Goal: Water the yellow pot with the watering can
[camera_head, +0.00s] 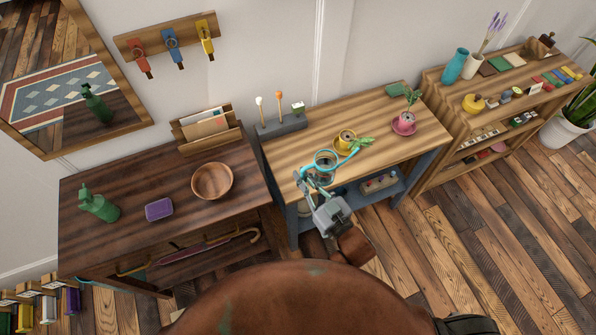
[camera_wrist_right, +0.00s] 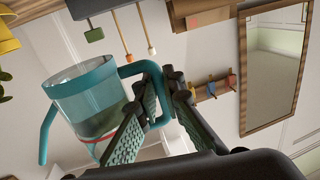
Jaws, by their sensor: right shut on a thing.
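The watering can (camera_head: 324,160) has a clear body with a teal rim, handle and spout. It is at the front left of the light wooden table, and in the right wrist view (camera_wrist_right: 88,95) it holds some liquid. My right gripper (camera_head: 316,186) is shut on its teal handle (camera_wrist_right: 130,71). The spout reaches right, near the yellow pot (camera_head: 345,138), which holds a green plant. Part of a yellow pot (camera_wrist_right: 6,40) shows at the wrist view's left edge. I cannot tell whether liquid leaves the spout. My left gripper is out of view.
A pink pot (camera_head: 404,122) with a plant stands right of the yellow one. A dark table (camera_head: 130,185) at left holds a green bottle (camera_head: 98,206), purple box (camera_head: 159,209) and wooden bowl (camera_head: 212,181). A shelf (camera_head: 436,88) stands at right. A grey block (camera_head: 283,127) sits at the back left.

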